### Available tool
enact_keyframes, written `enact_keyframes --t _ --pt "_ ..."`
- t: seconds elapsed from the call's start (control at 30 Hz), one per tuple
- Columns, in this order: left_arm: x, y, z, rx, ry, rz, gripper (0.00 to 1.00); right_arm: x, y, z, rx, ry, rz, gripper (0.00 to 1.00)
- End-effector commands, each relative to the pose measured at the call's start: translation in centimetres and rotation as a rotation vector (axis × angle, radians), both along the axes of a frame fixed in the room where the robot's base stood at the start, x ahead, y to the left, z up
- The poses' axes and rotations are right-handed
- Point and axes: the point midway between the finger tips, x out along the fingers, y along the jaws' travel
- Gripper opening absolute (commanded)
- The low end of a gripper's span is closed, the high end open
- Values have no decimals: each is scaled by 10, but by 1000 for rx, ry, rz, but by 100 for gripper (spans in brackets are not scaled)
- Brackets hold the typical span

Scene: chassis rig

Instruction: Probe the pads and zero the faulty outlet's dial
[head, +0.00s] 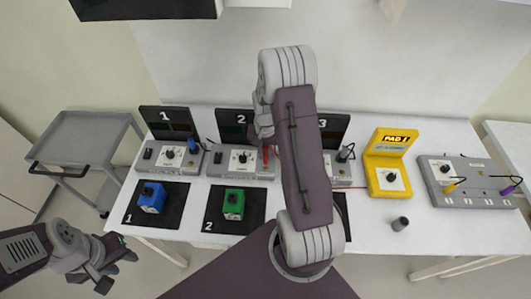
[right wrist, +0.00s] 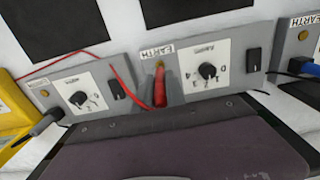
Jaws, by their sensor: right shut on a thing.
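Three grey outlet units stand in a row, each with a dial and dark panel: unit 1 (head: 171,156), unit 2 (head: 240,163) and unit 3 (head: 341,174), which is partly behind my right arm. The dial of unit 2 (right wrist: 207,71) shows in the right wrist view; its setting is unclear. My right gripper (right wrist: 161,98) is shut on a red probe (right wrist: 160,86), whose tip is at the EARTH post of unit 2; contact is unclear. The yellow meter (head: 389,176) reads PAD 1; its smaller line is illegible. My left gripper (head: 118,272) is open and empty, front left.
A blue block (head: 152,198) sits on mat 1 and a green block (head: 233,203) on mat 2. A small grey cylinder (head: 400,223) stands front right. A grey box (head: 466,184) with yellow and purple plugs is at the right. A grey cart (head: 82,139) stands left.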

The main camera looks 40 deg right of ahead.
Motion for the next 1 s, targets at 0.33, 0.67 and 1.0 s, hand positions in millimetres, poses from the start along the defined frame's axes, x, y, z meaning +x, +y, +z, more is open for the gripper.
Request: enact_keyframes --t 0.33,0.67,1.0 --pt "0 0 -3 0 0 0 36 0 0 -5 0 0 0 0" --pt "0 0 -5 0 0 0 36 0 0 -7 0 0 0 0" --pt "0 0 -3 0 0 0 36 0 0 -7 0 0 0 0"
